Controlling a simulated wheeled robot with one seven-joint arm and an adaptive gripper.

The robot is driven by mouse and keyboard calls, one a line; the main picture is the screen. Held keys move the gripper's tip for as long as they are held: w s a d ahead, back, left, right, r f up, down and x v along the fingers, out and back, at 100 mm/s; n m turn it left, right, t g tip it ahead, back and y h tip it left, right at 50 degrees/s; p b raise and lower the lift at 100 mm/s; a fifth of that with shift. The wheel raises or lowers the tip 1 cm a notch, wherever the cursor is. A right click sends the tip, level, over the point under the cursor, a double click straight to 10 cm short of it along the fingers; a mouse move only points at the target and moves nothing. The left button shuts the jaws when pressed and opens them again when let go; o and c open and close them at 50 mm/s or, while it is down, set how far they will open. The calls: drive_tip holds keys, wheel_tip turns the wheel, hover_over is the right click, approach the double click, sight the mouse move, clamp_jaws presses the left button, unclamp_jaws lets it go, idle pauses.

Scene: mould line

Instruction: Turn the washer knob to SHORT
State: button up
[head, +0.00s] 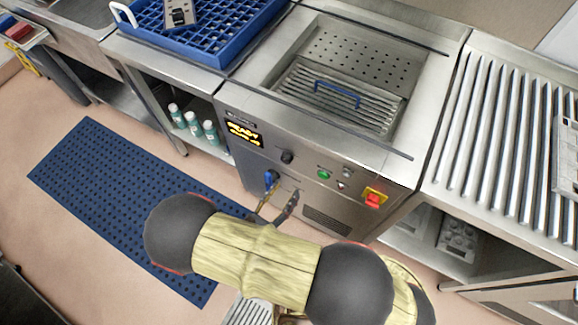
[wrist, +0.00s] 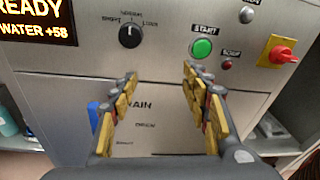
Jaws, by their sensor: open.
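The washer knob (wrist: 131,36) is a round dark dial on the steel front panel, with SHORT at its left, NORMAL above and LONG at its right. Its pale pointer mark appears to point up, near NORMAL. The knob also shows in the head view (head: 287,157), on the washer (head: 325,185). My gripper (wrist: 160,74) is open and empty, its two yellow-padded fingers spread below and to the right of the knob, touching nothing I can see. In the head view my gripper (head: 279,206) is in front of the panel, below the knob.
Right of the knob are a green START button (wrist: 202,48), a small red button (wrist: 229,65) and a red switch on yellow (wrist: 281,55). A display (wrist: 38,22) reads READY. A blue handle (head: 270,178) sits below the knob. A blue mat (head: 110,190) covers the floor at left.

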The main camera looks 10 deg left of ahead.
sight(285, 162)
drive_tip(key=w+a+r+n+t+y, duration=0.2)
drive_tip(key=a+r, duration=0.1)
drive_tip(key=a, duration=0.1)
drive_tip(key=shift+f+b+x, duration=0.1)
drive_tip(key=shift+b+x, duration=0.5)
drive_tip(key=shift+x, duration=1.25)
drive_tip(key=shift+f+b+x, duration=0.15)
drive_tip(key=shift+b+x, duration=0.4)
drive_tip(key=shift+x, duration=1.35)
drive_tip(key=shift+s+d, duration=0.1)
drive_tip(key=shift+d, duration=0.05)
drive_tip(key=shift+c, duration=1.3)
drive_tip(key=c, duration=0.9)
